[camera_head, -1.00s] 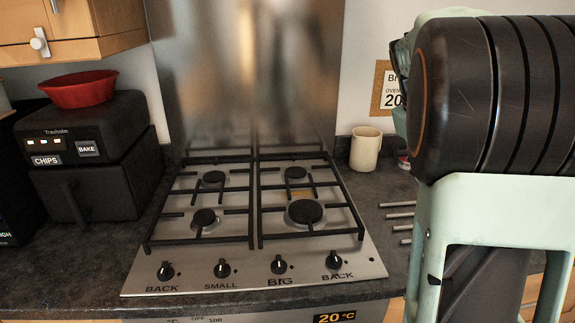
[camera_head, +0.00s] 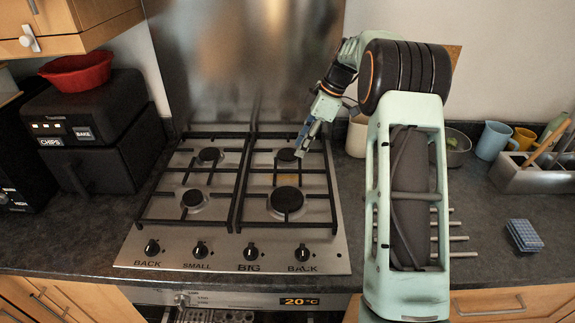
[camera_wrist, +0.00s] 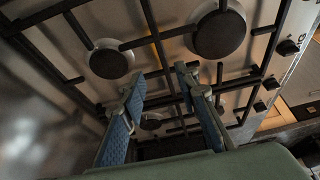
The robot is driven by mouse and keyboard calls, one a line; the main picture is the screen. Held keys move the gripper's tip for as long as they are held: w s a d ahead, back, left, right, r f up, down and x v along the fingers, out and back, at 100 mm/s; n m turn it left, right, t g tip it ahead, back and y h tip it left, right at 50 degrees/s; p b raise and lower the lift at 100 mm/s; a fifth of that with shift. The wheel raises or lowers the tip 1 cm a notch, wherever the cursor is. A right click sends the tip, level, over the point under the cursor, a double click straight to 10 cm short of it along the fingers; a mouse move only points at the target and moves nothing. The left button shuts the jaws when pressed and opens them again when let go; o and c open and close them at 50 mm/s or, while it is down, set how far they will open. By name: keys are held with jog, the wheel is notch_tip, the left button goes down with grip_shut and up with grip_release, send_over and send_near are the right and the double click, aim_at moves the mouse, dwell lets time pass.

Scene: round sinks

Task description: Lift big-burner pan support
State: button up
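The gas hob (camera_head: 225,256) carries two black pan supports side by side. The right one, the big-burner pan support (camera_head: 290,226), lies flat over the large front burner (camera_head: 286,199) and a smaller back burner. My gripper (camera_head: 303,146) is over the back right of that support, near the back burner. In the wrist view, my gripper (camera_wrist: 160,76) is open with its two blue-padded fingers apart and nothing held. Support bars and the large burner (camera_wrist: 219,34) show beyond the fingers. Whether the fingertips touch a bar cannot be told.
The left pan support (camera_head: 190,221) lies beside the right one. A metal splashback (camera_head: 245,60) stands behind. A cream mug (camera_head: 356,136) is just right of my gripper. The black air fryer (camera_head: 85,140) with a red bowl (camera_head: 77,71) is left. Metal rods (camera_head: 455,225) lie right.

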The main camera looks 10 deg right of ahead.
send_over(287, 170)
jog(key=d, duration=0.2)
notch_tip(287, 170, down, 4)
jog(key=shift+d+f, duration=0.1)
jog(key=shift+f, duration=0.15)
jog(key=shift+p+x, duration=1)
jog(key=shift+x, duration=1.9)
jog(key=shift+s+d, duration=0.1)
jog(key=shift+s, duration=0.1)
grip_shut()
jog(key=shift+w+r, duration=0.1)
